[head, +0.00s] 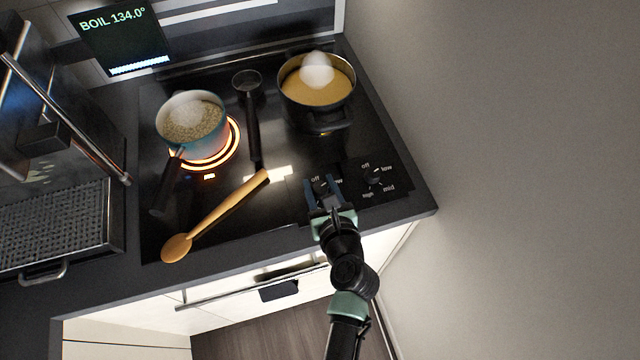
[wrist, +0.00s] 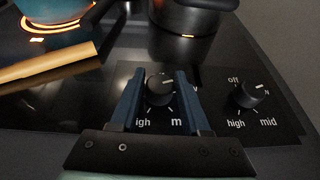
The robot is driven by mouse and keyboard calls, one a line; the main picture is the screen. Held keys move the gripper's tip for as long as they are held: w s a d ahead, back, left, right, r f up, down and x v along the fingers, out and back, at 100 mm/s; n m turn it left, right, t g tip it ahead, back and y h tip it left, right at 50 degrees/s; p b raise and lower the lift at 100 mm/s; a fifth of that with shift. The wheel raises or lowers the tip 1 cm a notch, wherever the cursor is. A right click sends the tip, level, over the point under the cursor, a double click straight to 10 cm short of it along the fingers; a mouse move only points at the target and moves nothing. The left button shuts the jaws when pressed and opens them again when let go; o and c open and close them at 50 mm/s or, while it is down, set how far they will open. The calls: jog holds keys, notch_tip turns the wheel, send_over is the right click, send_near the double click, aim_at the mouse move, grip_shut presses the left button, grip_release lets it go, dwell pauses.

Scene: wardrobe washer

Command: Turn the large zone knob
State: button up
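Two black knobs sit side by side on the right front of the hob. The left knob (wrist: 160,90) has its white mark toward the upper right. The right knob (wrist: 247,95) has its mark toward the upper right, near "low"; it also shows in the head view (head: 374,177). I cannot tell which knob is the large zone's. My gripper (head: 322,186) is at the left knob, with its blue fingers (wrist: 159,76) apart, one on each side of it. The fingers look open, with a narrow gap to the knob. They cover part of its labels.
A teal pot (head: 197,130) stands on a glowing zone (head: 233,145). A dark pot (head: 318,115) stands at the back right. A wooden spoon (head: 215,215) and a black-handled utensil (head: 253,125) lie on the hob. A screen (head: 120,40) reads "BOIL 134.0°". A wall rises on the right.

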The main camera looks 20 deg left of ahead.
grip_shut()
jog(key=shift+d+n+y+b, duration=0.1)
jog(key=shift+n+y+b, duration=0.2)
jog(key=n+g+y+b, duration=0.1)
jog(key=n+g+y, duration=0.2)
jog(key=shift+w+n, duration=0.15)
jog(key=shift+n, duration=0.25)
jog(key=n+g+y+b, duration=0.2)
jog(key=n+g, duration=0.1)
jog(key=g, duration=0.1)
jog(key=shift+n, duration=0.3)
jog(key=n+g+b, duration=0.3)
jog(key=g, duration=0.1)
jog(key=shift+f+y, duration=0.2)
jog(key=shift+y, duration=0.2)
jog(key=n+g+b, duration=0.2)
jog(key=shift+s+n+g+b, duration=0.2)
jog(key=shift+n+g+b, duration=0.15)
jog(key=shift+n+g, duration=0.05)
jog(key=shift+r+g, duration=0.15)
jog(key=shift+g, duration=0.15)
